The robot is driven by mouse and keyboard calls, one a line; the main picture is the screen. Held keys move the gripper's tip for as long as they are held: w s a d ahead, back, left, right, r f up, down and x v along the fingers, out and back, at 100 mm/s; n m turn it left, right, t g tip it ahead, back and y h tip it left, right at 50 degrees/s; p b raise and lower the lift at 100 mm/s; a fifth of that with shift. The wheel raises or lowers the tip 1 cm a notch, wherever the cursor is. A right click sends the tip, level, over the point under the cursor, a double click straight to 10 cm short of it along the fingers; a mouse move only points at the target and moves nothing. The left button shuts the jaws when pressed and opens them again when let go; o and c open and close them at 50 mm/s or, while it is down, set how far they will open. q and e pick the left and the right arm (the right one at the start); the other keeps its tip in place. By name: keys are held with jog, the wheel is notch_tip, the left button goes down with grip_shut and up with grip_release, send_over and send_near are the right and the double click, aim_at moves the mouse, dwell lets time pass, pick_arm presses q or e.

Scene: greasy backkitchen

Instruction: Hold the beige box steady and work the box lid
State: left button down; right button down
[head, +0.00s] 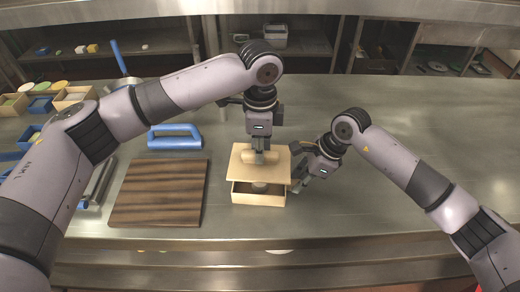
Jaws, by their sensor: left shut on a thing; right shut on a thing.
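The beige box (258,199) stands on the steel counter in the middle of the head view. Its front is partly open, and a small pale thing (260,187) shows in the dark inside. The box lid (243,174) sits above the back part of the box, set back from the front wall. My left gripper (259,157) comes down from above and is shut on the lid's top, hiding the grip point. My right gripper (298,180) is at the box's right side, shut on its wall; the exact contact is partly hidden.
A dark striped wooden board (157,195) lies left of the box. A blue handled tool (174,137) lies behind the board. A blue-handled pan (123,75) stands behind. The counter's right side is clear.

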jog(key=shift+s+d+f, duration=0.15)
jog(key=shift+s+f, duration=0.05)
jog(key=shift+f, duration=0.15)
pick_arm(q)
jog(key=a+r, duration=0.6)
dwell(0.4)
pick_arm(e)
jog(key=c, duration=1.8)
grip_release()
jog(key=shift+o, duration=1.2)
jog(key=shift+w, duration=0.2)
jog(key=shift+o, duration=1)
jog(key=shift+r, duration=0.15)
pick_arm(q)
jog(key=shift+w, duration=0.1)
pick_arm(e)
jog(key=shift+r, duration=0.15)
